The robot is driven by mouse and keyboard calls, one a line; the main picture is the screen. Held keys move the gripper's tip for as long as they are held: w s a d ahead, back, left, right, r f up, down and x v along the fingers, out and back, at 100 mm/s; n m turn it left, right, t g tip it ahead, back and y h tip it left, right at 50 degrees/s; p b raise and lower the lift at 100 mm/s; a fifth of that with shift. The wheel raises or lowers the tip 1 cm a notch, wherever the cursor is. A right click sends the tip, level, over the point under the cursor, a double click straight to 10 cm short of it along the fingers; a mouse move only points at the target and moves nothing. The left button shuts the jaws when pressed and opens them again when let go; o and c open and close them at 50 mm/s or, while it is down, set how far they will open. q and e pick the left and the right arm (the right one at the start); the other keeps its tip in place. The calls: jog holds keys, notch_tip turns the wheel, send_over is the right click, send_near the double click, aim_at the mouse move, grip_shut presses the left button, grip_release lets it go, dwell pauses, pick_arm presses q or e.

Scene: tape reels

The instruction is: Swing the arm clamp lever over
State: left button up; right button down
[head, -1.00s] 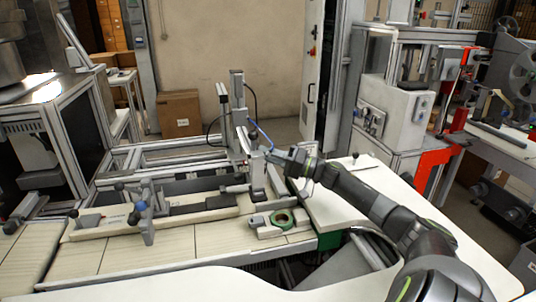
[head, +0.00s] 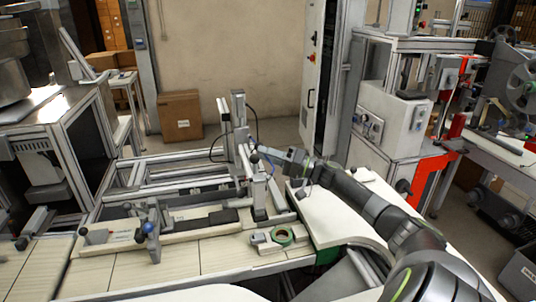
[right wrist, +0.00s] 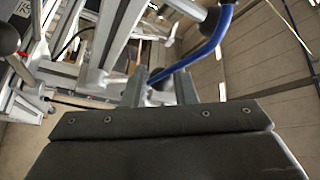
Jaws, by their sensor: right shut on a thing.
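My right gripper (head: 263,151) is at the upright clamp rig (head: 239,122), a little below the top of its post. It is shut on a small grey part, which I take to be the arm clamp lever (right wrist: 160,97); the fingers hide most of it. In the right wrist view the two fingertips (right wrist: 160,85) stand close together. A blue bent rod or hose (right wrist: 205,50) runs up and right just beyond them, near a dark round knob (right wrist: 212,20). My left gripper is not in view.
A green-ringed tape reel (head: 282,236) sits on a block in front of the rig. A fixture with a blue-knobbed clamp (head: 148,228) stands at left. A white worktop (head: 340,215) lies under my right arm. A cardboard box (head: 180,115) stands behind.

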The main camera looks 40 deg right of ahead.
jog(key=shift+w+d+r, duration=0.15)
jog(key=shift+w+r, duration=0.15)
jog(key=shift+r, duration=0.25)
jog(key=c, duration=2.2)
grip_release()
jog(key=shift+f, duration=0.2)
jog(key=c, duration=1.1)
grip_release()
jog(key=shift+s, duration=0.1)
jog(key=shift+c, duration=0.2)
jog(key=shift+s+f, duration=0.1)
jog(key=b+v, duration=0.4)
jog(key=v, duration=1.3)
jog(key=shift+s, duration=0.1)
